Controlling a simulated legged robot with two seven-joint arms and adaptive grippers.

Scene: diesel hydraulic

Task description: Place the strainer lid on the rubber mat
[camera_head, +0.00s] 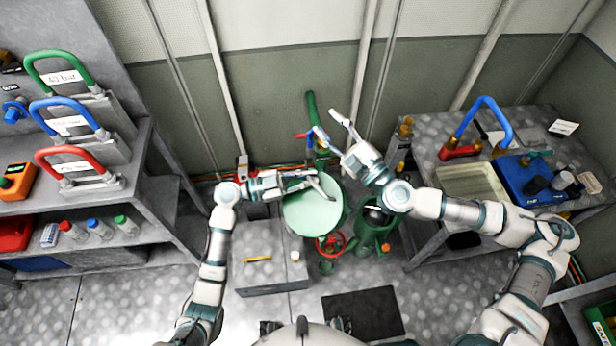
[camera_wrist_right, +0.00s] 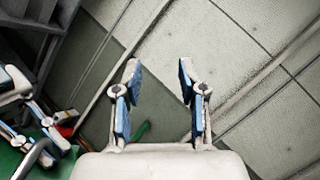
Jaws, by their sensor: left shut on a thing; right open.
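The strainer lid (camera_head: 312,218) is a pale green round disc at the middle of the head view. My left gripper (camera_head: 325,184) is over its upper part and shut on it, seemingly at a metal handle; the fingers partly hide the grip. In the right wrist view, a curved metal handle (camera_wrist_right: 32,158) shows over a green surface beside my left gripper. I cannot tell whether the lid is raised off what lies below. The black rubber mat (camera_head: 363,313) lies flat on the floor, lower right of the lid, bare. My right gripper (camera_head: 325,121) is open and empty, beyond the lid near the wall.
A grey box (camera_head: 270,262) with a yellow item on it stands left of the mat. A green pipe (camera_head: 311,115) rises behind. A loaded bench is right, shelves left.

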